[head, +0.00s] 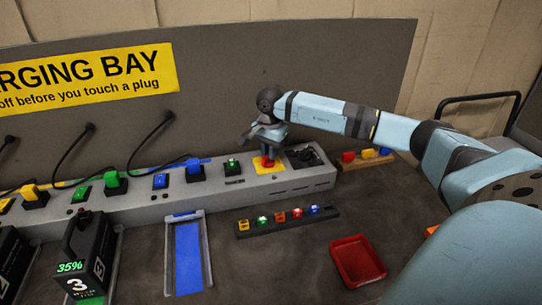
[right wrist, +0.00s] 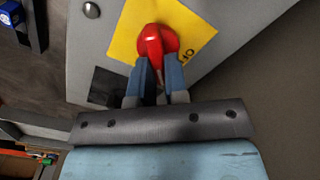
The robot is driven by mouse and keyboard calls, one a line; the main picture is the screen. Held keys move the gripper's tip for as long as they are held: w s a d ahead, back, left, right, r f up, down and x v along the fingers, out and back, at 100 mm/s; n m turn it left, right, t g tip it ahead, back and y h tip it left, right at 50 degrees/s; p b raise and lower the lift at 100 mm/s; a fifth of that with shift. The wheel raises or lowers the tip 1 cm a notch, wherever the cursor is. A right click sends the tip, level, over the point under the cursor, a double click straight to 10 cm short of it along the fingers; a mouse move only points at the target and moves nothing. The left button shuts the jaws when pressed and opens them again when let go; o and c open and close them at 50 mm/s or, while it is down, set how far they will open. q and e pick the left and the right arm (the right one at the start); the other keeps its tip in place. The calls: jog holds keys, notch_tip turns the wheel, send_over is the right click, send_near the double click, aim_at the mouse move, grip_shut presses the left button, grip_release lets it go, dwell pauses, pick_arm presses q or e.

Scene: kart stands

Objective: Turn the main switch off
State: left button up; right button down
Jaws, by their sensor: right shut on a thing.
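The main switch (head: 268,162) is a red knob on a yellow plate (head: 257,165) near the right end of the grey charging strip. In the right wrist view the red knob (right wrist: 157,43) stands on the yellow plate (right wrist: 124,40), where part of a printed label shows. My right gripper (head: 268,153) comes down onto the knob from above. In the right wrist view its two fingers (right wrist: 158,72) are shut on the knob's near part. The fingers hide part of the knob and the label. My left gripper is not in view.
The grey strip (head: 150,207) carries several coloured plugs and switches. A black battery (head: 84,250) reading 35% stands at front left, beside a blue-floored tray (head: 207,262). A black rail (head: 285,224) of coloured pieces and a red bin (head: 382,262) lie in front. Bare table lies between them.

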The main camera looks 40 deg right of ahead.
jog(key=n, duration=0.2)
jog(key=n+b, duration=0.1)
jog(key=n, duration=0.1)
jog(key=shift+w+a+n, duration=0.1)
jog(key=shift+w+n, duration=0.1)
jog(key=shift+n, duration=0.1)
jog(key=shift+w+a+n+b, duration=0.15)
jog(key=shift+n+b, duration=0.6)
jog(key=shift+n, duration=1.75)
jog(key=c, duration=1.1)
grip_release()
jog(key=shift+c, duration=0.2)
notch_tip(320, 180, up, 14)
